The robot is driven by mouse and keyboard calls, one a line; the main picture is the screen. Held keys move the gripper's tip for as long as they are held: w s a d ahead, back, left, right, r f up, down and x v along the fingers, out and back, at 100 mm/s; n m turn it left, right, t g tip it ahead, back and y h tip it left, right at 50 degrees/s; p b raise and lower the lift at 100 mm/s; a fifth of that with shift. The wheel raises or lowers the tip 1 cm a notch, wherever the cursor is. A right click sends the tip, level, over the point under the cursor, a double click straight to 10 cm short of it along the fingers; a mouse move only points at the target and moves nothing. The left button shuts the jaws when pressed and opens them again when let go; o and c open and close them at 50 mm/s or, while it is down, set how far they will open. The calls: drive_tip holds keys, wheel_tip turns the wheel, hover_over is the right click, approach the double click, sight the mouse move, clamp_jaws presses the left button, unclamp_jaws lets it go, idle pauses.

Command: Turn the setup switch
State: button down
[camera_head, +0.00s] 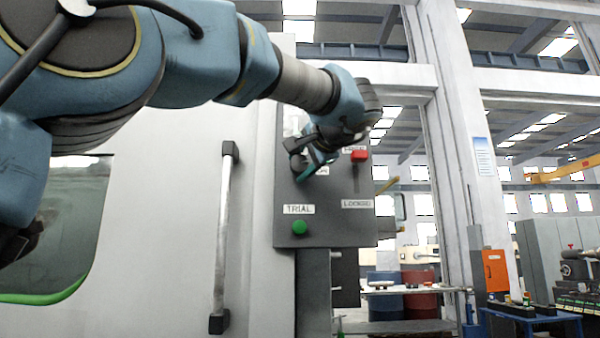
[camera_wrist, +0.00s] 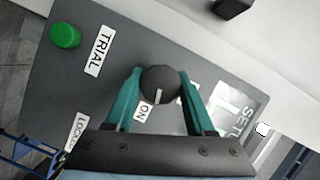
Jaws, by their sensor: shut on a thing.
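The setup switch is a round dark knob (camera_wrist: 160,84) with a white pointer mark, on a dark grey control panel (camera_head: 330,225). In the wrist view the mark points down toward the ON label (camera_wrist: 143,112).
A green button (camera_head: 300,227) sits under the TRIAL label (camera_head: 298,209). A red button (camera_head: 359,155) is at the panel's upper right, with a LOCKED label (camera_head: 357,204) below. A vertical door handle (camera_head: 224,235) stands left of the panel.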

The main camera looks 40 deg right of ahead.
drive_tip(key=shift+m+t+b, duration=0.5)
drive_tip(key=shift+m+b, duration=0.05)
drive_tip(key=shift+m, duration=0.45)
drive_tip(key=shift+c, duration=1.3)
unclamp_jaws()
drive_tip(key=b+v, duration=0.2)
drive_tip(key=v, duration=0.9)
drive_tip(key=shift+b, duration=0.35)
